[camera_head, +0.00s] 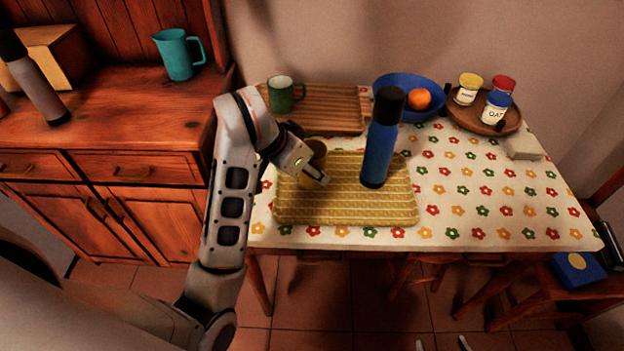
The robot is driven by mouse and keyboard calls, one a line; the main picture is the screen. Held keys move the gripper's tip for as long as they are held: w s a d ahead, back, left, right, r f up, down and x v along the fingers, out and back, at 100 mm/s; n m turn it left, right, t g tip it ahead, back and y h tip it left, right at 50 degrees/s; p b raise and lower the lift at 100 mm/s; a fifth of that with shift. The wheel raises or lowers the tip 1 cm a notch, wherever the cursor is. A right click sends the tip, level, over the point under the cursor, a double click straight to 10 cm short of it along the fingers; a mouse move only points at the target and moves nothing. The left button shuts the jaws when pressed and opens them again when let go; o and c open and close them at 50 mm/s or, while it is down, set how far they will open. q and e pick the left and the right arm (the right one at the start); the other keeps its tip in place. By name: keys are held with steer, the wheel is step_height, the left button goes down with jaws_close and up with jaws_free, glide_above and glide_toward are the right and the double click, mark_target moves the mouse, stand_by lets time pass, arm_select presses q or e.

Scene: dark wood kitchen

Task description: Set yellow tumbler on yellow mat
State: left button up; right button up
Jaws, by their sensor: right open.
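The yellow tumbler (317,148) is at the back left part of the yellow mat (345,212). It looks upright, and its base seems to be on the mat, though my gripper hides part of it. The yellow woven mat lies flat on the flowered tablecloth.
A blue bottle (378,150) stands upright on the mat, right of the tumbler. Behind are a wooden tray (335,110), a green mug (281,96), a blue bowl (388,82) with an orange (419,98), and a round tray (459,118) with jars. The tablecloth's right front is clear.

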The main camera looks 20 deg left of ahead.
mark_target(311, 179)
arm_select(q)
step_height(311, 179, down, 3)
steer(key=shift+f+b, duration=0.1)
steer(key=shift+b, duration=0.3)
steer(key=shift+f, duration=0.15)
steer(key=o, duration=1.1)
arm_select(e)
steer(key=shift+s+f, duration=0.25)
steer(key=shift+f, duration=0.4)
